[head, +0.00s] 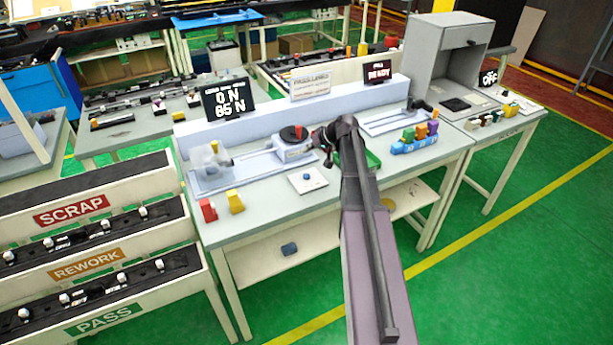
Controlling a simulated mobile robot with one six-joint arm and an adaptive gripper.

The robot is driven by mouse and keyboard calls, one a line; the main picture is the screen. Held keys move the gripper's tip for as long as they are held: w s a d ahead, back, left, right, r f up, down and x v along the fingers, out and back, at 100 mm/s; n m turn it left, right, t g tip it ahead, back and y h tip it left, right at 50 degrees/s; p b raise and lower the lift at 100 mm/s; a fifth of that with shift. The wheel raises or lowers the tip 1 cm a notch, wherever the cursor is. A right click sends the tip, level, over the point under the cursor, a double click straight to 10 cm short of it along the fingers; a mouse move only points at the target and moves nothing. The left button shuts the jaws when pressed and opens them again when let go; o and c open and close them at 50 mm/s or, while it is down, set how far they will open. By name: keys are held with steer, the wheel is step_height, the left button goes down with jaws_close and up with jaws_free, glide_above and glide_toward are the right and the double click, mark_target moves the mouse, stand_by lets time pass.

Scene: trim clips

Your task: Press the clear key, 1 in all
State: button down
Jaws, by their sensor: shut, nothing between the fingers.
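No key with a readable "clear" label shows. A white plate with a blue button (307,177) lies on the front middle of the bench; I cannot tell whether this is the clear key. My arm reaches over the bench from the front. My gripper (327,158) is shut and empty, above the bench, to the upper right of the blue button and apart from it. A dark display (230,99) at the back left reads 0 N and 85 N. Another display (377,71) seems to read READY.
A clamp fixture with a red-topped dial (293,142) stands left of my gripper. Red (208,210) and yellow (235,201) blocks stand at the front left. A blue holder with coloured pieces (414,143) is right of my arm. Racks marked SCRAP, REWORK and PASS (105,312) stand left.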

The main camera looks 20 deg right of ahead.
mark_target(304, 174)
steer(key=shift+f, duration=0.1)
step_height(304, 174, down, 9)
steer(key=b, duration=0.8)
steer(key=shift+r+b, duration=0.2)
steer(key=shift+b, duration=0.15)
steer(key=shift+f+b, duration=0.9)
stand_by(2.3)
steer(key=shift+r, duration=0.2)
steer(key=shift+r+p, duration=0.75)
steer(key=shift+p, duration=0.15)
steer(key=shift+r+p, duration=2.5)
steer(key=shift+p, duration=0.05)
